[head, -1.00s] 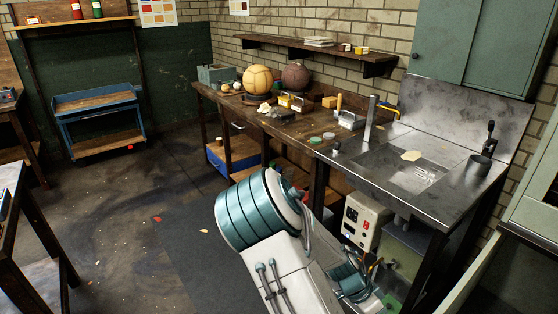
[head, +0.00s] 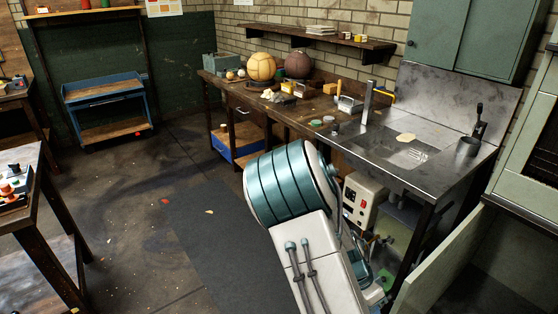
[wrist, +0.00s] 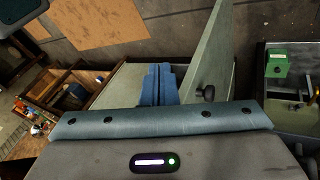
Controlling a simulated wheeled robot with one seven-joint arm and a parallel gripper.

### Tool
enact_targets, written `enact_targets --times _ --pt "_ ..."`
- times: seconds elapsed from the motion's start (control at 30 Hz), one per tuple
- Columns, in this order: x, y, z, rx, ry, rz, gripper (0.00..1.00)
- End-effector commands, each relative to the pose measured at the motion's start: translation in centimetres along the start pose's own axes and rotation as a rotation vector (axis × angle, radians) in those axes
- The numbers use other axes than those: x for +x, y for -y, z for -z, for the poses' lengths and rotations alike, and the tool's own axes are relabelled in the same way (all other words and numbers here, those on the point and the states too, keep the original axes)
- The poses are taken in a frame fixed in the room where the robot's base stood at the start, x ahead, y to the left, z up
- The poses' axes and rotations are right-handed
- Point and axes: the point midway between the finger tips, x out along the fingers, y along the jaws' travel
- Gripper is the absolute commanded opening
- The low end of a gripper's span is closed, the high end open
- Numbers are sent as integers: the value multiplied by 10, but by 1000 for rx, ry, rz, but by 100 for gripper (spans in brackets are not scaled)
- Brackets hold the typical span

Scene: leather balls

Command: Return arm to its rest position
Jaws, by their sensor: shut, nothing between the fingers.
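My gripper (wrist: 158,84) shows in the wrist view as two blue fingers pressed together, with nothing between them. It points at a pale green surface that looks like part of a cabinet. In the head view my arm, with its teal-ringed joint and white link, fills the lower middle in front of the workbench. My gripper cannot be made out there.
The wooden workbench (head: 287,118) holds a tan ball (head: 261,67), a brown ball (head: 297,64) and tools. The metal sink counter (head: 365,150) is beside my arm. An open green cabinet door (head: 440,265) is at lower right. The floor at left is mostly clear.

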Motion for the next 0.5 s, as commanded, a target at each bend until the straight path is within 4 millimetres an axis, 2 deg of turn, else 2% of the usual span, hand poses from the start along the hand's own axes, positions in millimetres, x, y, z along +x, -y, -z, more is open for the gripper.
enact_targets --times 0.27,0.5 --pt "-28 -5 -18 -148 116 101 0" --pt "-77 -20 -32 -369 201 280 0"
